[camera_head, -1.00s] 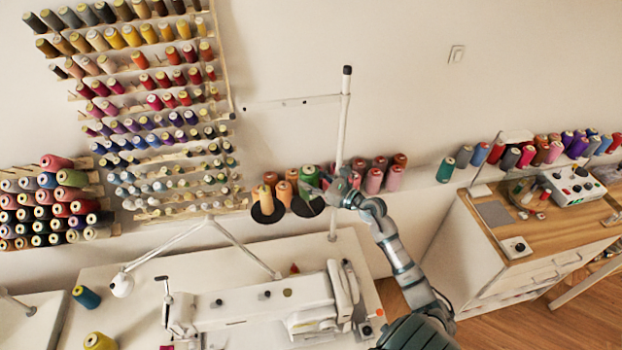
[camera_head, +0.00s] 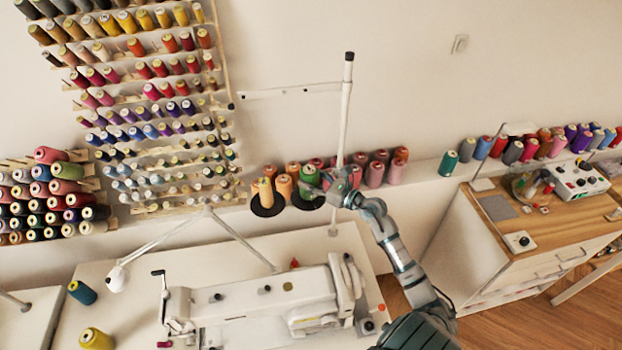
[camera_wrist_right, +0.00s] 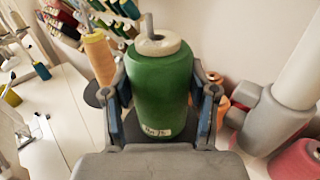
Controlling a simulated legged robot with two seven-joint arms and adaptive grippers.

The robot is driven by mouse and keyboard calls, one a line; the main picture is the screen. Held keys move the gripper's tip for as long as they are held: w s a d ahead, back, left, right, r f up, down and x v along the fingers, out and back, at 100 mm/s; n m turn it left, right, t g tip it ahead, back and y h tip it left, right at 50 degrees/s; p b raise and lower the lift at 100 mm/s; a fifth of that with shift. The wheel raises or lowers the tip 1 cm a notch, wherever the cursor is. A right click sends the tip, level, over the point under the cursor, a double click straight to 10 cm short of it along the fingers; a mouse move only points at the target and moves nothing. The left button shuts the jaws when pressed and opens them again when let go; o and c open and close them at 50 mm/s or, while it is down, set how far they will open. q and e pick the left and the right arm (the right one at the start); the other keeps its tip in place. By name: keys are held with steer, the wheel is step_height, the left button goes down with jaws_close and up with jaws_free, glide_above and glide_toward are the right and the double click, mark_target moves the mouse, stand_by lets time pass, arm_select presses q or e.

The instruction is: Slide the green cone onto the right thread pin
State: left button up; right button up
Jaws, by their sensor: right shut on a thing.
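The green cone (camera_head: 309,178) stands upright above the right black disc (camera_head: 304,202) of the thread stand. My right gripper (camera_head: 328,184) is shut on it from the right side. In the right wrist view, the green cone (camera_wrist_right: 161,88) sits between the two fingers of my right gripper (camera_wrist_right: 163,112). A grey thread pin (camera_wrist_right: 148,25) shows at the cone's pale top and appears to come up through its opening. The cone's bottom is hidden, so I cannot tell whether it touches the disc. My left gripper is out of view.
A yellow-orange cone (camera_head: 265,193) stands on the left disc. The stand's white pole (camera_head: 344,115) rises close beside my right gripper. More cones (camera_head: 375,172) line the ledge behind. The white sewing machine (camera_head: 265,308) is in front.

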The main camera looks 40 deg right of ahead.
steer(key=shift+f, duration=0.4)
steer(key=o, duration=1.4)
steer(key=shift+d, duration=0.1)
steer(key=shift+o, duration=0.3)
steer(key=shift+d+f, duration=0.1)
step_height(320, 180, up, 10)
steer(key=shift+w+d+f, duration=0.1)
steer(key=shift+d, duration=0.05)
